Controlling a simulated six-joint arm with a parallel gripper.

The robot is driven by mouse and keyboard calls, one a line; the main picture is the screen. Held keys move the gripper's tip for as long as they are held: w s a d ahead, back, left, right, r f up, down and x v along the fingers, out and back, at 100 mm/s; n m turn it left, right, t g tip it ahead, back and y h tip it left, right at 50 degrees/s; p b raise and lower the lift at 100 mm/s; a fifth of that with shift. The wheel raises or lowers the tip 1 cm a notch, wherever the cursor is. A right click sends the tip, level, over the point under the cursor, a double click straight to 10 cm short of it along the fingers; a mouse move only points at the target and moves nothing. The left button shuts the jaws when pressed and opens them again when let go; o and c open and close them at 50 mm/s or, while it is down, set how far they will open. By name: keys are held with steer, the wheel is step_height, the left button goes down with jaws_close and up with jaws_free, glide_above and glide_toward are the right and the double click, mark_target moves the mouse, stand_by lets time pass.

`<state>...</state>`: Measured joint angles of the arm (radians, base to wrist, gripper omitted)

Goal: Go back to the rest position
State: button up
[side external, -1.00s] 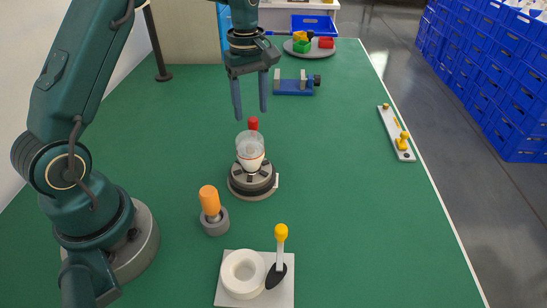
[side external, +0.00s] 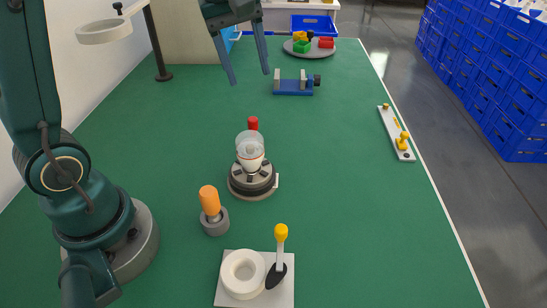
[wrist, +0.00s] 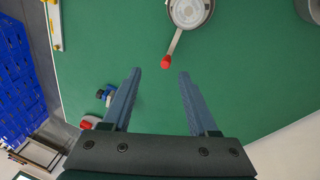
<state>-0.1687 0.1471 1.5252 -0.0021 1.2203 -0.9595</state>
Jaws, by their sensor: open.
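My gripper (side external: 248,76) is open and empty, high above the green table at the top of the side view. Its two fingers point down and are spread apart, slightly tilted. In the wrist view my gripper (wrist: 158,72) has nothing between its fingers. A bulb fixture (side external: 251,181) with a round dark base stands mid-table below and apart from my gripper. A clear cup-like cover with a white part (side external: 250,153) sits on it. A red-tipped lever (side external: 253,124) shows behind it, and its red tip (wrist: 166,62) shows ahead of the fingers in the wrist view.
An orange-handled tool (side external: 209,201) stands in a grey holder. A white ring on a plate (side external: 228,292) is in front. A blue vise (side external: 293,88), a round tray (side external: 296,50) and a white strip (side external: 393,131) lie farther off. A ring stand (side external: 163,73) is at back left.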

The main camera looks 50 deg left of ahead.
steer(key=s+d+r+m+t, duration=0.2)
steer(key=s+d+m, duration=0.25)
steer(key=s, duration=0.35)
steer(key=s+f+m, duration=0.5)
steer(key=s+m, duration=0.1)
steer(key=m, duration=0.2)
steer(key=shift+s+d+f+t, duration=0.25)
steer(key=shift+s+d+t, duration=0.05)
steer(key=shift+s+t, duration=0.1)
